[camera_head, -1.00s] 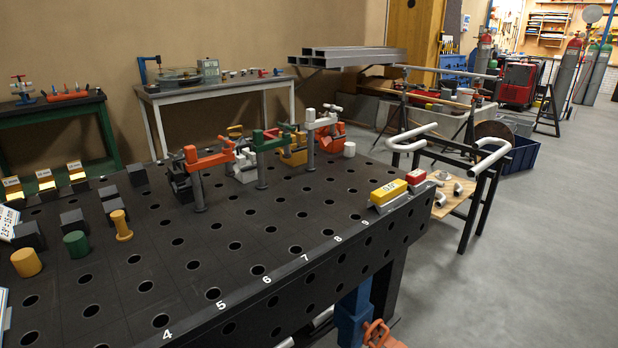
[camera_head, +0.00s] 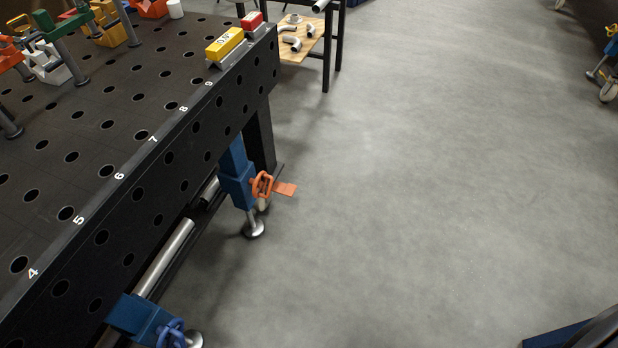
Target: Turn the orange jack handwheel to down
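The orange jack handwheel (camera_head: 262,185) sits on the side of a blue jack (camera_head: 237,182) under the near edge of the black welding table, around the middle-left of the view. The jack's round metal foot (camera_head: 254,229) rests on the floor. A second blue jack (camera_head: 140,318) with a blue handwheel (camera_head: 171,334) is at the bottom left, partly cut off by the frame. Neither of my grippers is in view.
The black table (camera_head: 150,160) with holes fills the left. A yellow block (camera_head: 225,44) and a red block (camera_head: 251,22) sit at its corner. A wooden shelf with pipe elbows (camera_head: 292,43) stands behind. Grey floor (camera_head: 420,170) is clear to the right. A dark blue-edged object (camera_head: 575,334) shows bottom right.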

